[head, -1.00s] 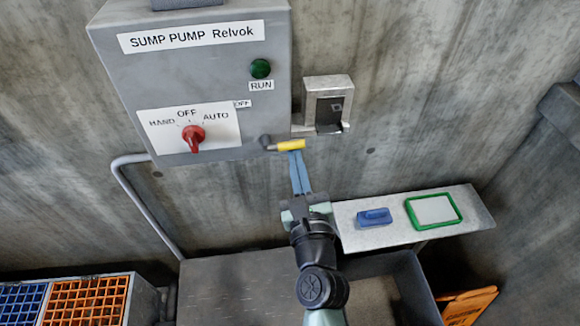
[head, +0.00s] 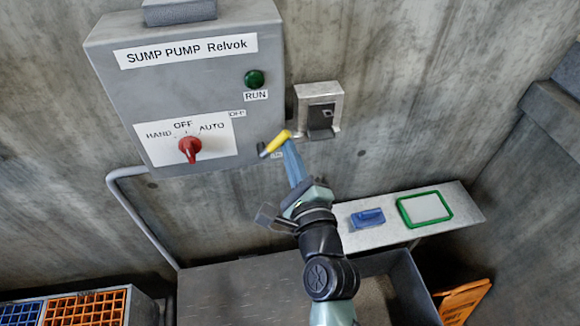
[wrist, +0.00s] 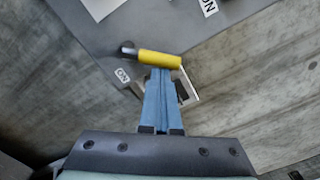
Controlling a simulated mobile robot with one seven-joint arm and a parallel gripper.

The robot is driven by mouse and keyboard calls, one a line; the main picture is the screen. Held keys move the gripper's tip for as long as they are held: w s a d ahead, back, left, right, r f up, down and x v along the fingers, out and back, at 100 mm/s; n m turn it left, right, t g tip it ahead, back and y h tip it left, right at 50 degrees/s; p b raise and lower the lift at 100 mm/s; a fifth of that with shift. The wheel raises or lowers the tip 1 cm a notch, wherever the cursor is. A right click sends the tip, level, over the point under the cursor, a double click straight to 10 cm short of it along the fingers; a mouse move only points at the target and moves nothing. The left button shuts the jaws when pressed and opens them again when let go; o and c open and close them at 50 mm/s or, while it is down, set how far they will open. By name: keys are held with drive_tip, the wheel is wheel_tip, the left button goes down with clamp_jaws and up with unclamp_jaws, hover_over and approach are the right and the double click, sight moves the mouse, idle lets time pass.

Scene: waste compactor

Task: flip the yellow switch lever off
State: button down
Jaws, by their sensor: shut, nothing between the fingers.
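The yellow switch lever (head: 278,143) is at the lower right corner of the grey sump pump box (head: 190,75). It tilts up to the right from its dark pivot. In the wrist view the fingertips (wrist: 160,72) overlap the lever's lower edge.
The box carries a red selector knob (head: 190,149) and a green RUN lamp (head: 254,78). A metal wall fixture (head: 319,110) is right of the lever. A shelf (head: 378,236) below holds a blue block (head: 368,217) and a green frame (head: 425,208). A grey pipe (head: 140,220) runs down the left.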

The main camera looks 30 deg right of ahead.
drive_tip(key=n, duration=0.1)
drive_tip(key=a+r+n+p, duration=0.1)
drive_tip(key=n, duration=0.1)
drive_tip(key=r+n, duration=0.1)
drive_tip(key=shift+w+a+n, duration=0.2)
drive_tip(key=shift+n, duration=0.1)
drive_tip(key=shift+w+a+r+n+p, duration=0.15)
drive_tip(key=shift+a+n+p, duration=0.2)
drive_tip(key=shift+n, duration=0.4)
drive_tip(key=shift+a+r+n+p, duration=0.1)
drive_tip(key=shift+a+n+p, duration=0.15)
drive_tip(key=shift+n, duration=0.5)
drive_tip(key=shift+d, duration=0.1)
